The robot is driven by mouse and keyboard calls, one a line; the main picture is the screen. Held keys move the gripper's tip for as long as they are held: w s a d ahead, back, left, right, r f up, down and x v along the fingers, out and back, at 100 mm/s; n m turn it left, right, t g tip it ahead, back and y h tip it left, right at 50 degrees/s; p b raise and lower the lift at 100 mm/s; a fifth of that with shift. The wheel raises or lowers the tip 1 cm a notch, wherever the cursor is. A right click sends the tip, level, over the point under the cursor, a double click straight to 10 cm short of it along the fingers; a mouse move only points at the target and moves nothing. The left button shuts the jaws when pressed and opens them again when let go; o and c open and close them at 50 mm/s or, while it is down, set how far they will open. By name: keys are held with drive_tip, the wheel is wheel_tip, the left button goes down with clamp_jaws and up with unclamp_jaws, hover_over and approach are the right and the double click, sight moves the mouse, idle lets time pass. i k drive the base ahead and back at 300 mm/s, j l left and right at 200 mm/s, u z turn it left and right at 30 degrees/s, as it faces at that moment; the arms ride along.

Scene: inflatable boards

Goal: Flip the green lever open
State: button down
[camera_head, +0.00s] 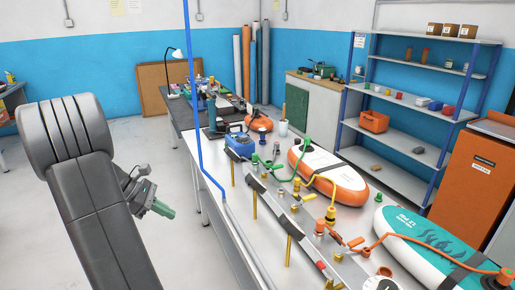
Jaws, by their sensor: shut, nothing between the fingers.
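A metal bench (228,212) carries a row of fittings on posts. A small green lever-like part (267,163) shows on a fitting near the row's far end, beside a green hose (301,160); at this size I cannot tell whether it is flipped open. My gripper (164,210), with green finger ends, is on the left over open floor, well apart from the bench and fittings. It is shut and empty.
Blue-framed shelves (410,105) and an orange cabinet (472,185) are at right. Floor left of the bench is clear.

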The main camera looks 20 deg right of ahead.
sight(279, 166)
drive_tip(key=i, duration=2.6)
drive_tip(key=z, duration=2.45)
